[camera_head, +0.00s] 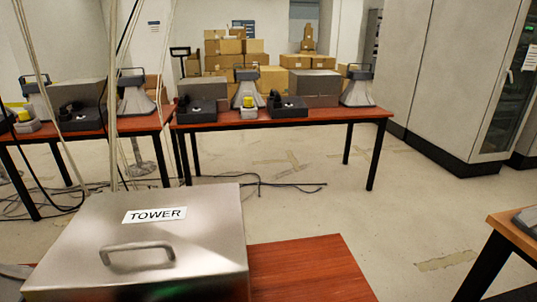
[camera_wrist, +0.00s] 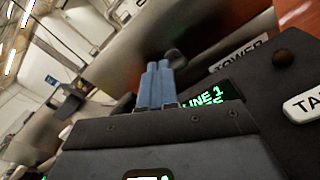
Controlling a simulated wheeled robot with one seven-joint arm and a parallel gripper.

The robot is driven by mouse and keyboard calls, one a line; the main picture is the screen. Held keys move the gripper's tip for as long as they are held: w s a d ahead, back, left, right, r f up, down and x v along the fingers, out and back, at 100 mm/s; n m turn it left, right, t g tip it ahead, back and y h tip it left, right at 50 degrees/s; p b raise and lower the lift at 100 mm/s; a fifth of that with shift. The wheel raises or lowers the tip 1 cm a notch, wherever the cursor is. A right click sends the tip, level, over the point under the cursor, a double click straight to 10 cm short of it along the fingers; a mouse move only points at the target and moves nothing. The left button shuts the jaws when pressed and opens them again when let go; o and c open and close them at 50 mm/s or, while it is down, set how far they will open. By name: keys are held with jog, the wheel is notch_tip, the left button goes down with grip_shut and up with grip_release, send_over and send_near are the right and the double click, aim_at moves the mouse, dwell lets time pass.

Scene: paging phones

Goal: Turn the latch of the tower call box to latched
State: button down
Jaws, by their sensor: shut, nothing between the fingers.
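The tower call box (camera_head: 205,228) is a brushed metal box with a white TOWER label (camera_head: 154,214) and a bar handle (camera_head: 137,254) on top. It sits near the front of the head view, and no latch is visible there. In the wrist view my gripper (camera_wrist: 160,66) has its two blue fingers shut together, with nothing between them. A small dark rounded part (camera_wrist: 176,58) shows just beyond the fingertips; I cannot tell whether it is the latch or whether they touch. A TOWER label (camera_wrist: 240,54) and a green-lettered display (camera_wrist: 203,98) lie behind the fingers, partly hidden.
In the wrist view a dark panel (camera_wrist: 262,90) carries a round dark knob (camera_wrist: 285,58) and a white tag (camera_wrist: 305,104). A red-brown table (camera_head: 310,270) extends right of the box. Tables with other devices (camera_head: 280,118) stand behind. Hanging cables (camera_head: 112,90) cross the left side.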

jog(key=shift+d+f, duration=0.1)
jog(key=shift+s+d+f+b, duration=0.3)
jog(key=shift+d+f+b, duration=0.25)
jog(key=shift+f+b, duration=0.1)
jog(key=shift+d+f+b, duration=0.2)
jog(key=shift+d+b, duration=0.1)
jog(key=shift+d, duration=0.1)
jog(key=shift+w+d, duration=0.15)
jog(key=shift+d, duration=0.3)
jog(key=shift+w, duration=0.1)
jog(key=b+x, duration=0.1)
jog(key=x, duration=0.4)
jog(key=shift+w, duration=0.2)
jog(key=shift+w+a, duration=0.15)
jog(key=shift+w, duration=0.6)
jog(key=shift+s+a+f, duration=0.1)
jog(key=shift+a+f, duration=0.15)
